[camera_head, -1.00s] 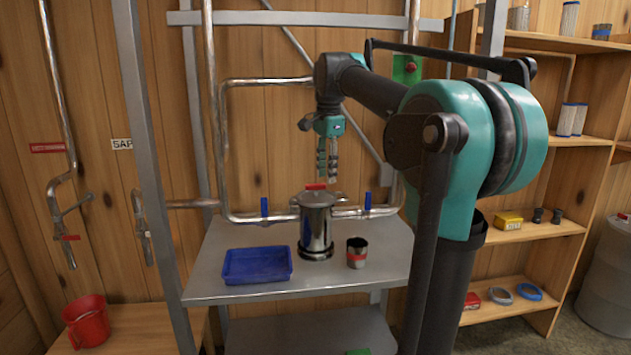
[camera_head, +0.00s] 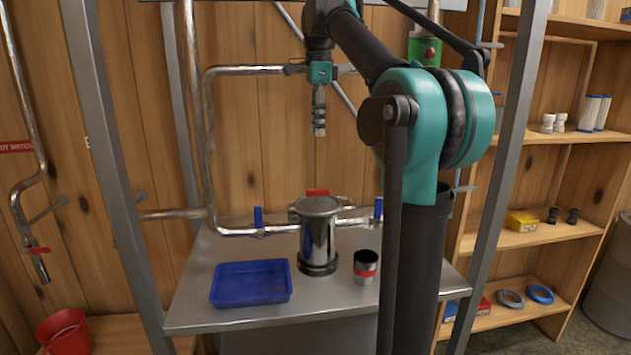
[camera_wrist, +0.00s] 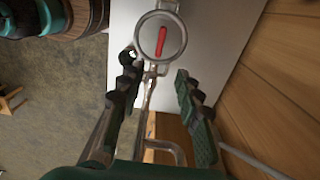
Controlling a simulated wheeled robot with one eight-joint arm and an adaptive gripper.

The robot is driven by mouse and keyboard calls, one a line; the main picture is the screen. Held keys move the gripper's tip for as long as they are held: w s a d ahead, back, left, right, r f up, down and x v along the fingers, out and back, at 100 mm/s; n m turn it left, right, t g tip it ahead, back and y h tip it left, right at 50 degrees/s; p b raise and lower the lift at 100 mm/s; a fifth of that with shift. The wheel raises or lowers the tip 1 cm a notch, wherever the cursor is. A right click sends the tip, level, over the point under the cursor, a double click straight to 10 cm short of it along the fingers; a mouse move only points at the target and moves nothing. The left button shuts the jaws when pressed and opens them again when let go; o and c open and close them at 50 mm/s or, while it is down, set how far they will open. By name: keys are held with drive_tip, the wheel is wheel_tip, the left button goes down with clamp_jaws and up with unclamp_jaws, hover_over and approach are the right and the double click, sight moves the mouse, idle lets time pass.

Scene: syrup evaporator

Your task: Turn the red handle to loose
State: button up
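The red handle (camera_head: 317,192) lies on top of the lid of a shiny metal canister (camera_head: 318,243), which stands upright on the grey metal table (camera_head: 205,262). In the wrist view the red handle (camera_wrist: 161,41) is a slim bar across the round lid, running roughly up and down the picture. My gripper (camera_head: 319,132) points down above the canister, clear of the handle. In the wrist view my gripper (camera_wrist: 156,76) has its two fingers spread apart with nothing held between them. The handle lies beyond the fingertips.
A blue tray (camera_head: 215,292) is left of the canister, and a metal cup with a red band (camera_head: 365,270) is right of it. Pipes with blue valve levers (camera_head: 258,217) run behind. A grey post (camera_head: 103,150) stands at left. Shelves (camera_head: 545,237) are at right.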

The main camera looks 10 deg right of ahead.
sight(318, 189)
wheel_tip(318, 189, down, 17)
drive_tip(key=shift+f, duration=0.2)
idle(0.4)
clamp_jaws()
